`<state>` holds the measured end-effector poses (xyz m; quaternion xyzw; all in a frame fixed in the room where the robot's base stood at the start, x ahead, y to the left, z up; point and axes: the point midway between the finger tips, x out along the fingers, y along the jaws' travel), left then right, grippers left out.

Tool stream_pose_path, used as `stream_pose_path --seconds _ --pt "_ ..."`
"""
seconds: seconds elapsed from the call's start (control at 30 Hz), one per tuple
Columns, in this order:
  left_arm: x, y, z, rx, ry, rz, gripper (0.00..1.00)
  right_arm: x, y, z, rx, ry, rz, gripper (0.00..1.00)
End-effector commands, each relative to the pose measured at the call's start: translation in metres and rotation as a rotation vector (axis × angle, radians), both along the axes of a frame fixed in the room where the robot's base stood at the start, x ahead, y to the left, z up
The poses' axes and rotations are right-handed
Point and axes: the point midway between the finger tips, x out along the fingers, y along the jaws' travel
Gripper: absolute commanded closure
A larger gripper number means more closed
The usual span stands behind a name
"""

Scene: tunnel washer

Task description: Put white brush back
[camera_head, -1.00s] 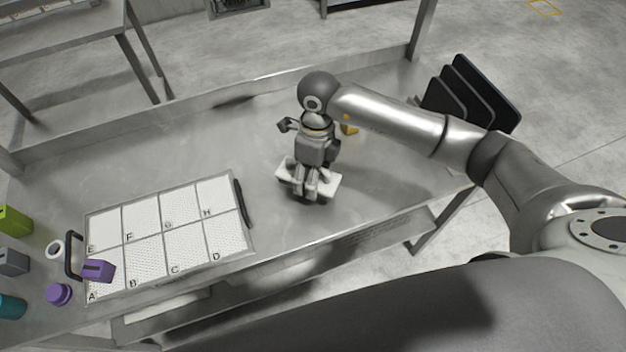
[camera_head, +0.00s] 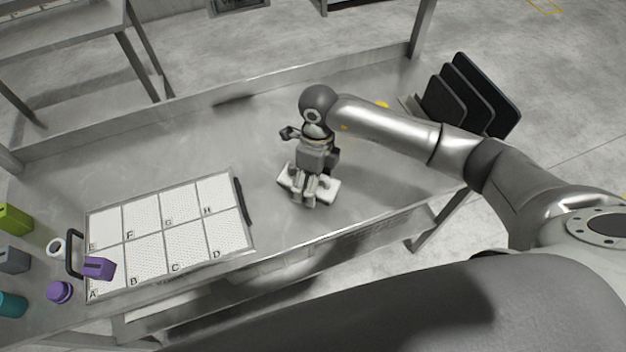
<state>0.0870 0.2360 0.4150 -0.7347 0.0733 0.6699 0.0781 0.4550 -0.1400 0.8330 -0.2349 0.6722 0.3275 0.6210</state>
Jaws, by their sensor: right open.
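The white brush (camera_head: 328,190) lies on the metal table, right of the lettered tray. My right gripper (camera_head: 308,200) points down over its middle and hides that part; its white ends show on both sides. The fingers are open around or just above the brush; I cannot tell if they touch it. The tray (camera_head: 245,228) has white perforated compartments marked A to H. A purple block (camera_head: 99,268) stands in or over compartment A; the others look empty. My left gripper is not in view.
Black panels (camera_head: 470,95) stand at right. A yellow bit (camera_head: 382,104) shows behind my arm.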

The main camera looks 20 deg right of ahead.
Motion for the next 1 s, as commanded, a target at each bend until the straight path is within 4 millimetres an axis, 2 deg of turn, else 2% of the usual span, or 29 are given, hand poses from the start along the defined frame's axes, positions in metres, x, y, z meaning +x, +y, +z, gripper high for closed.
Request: stream_pose_path --seconds 0.23,0.7,0.83,1.0 --pt "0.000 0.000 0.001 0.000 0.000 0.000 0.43 0.002 -0.001 0.009 0.000 -0.003 0.001 0.23" --pt "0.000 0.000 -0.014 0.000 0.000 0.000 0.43 0.013 -0.009 0.102 0.000 -0.003 0.000 0.23" --pt "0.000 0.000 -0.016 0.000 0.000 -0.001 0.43 0.014 -0.010 0.115 0.000 -0.001 0.000 0.23" --pt "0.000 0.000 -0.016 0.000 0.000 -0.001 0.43 0.014 -0.011 0.122 0.000 0.000 0.000 0.23"
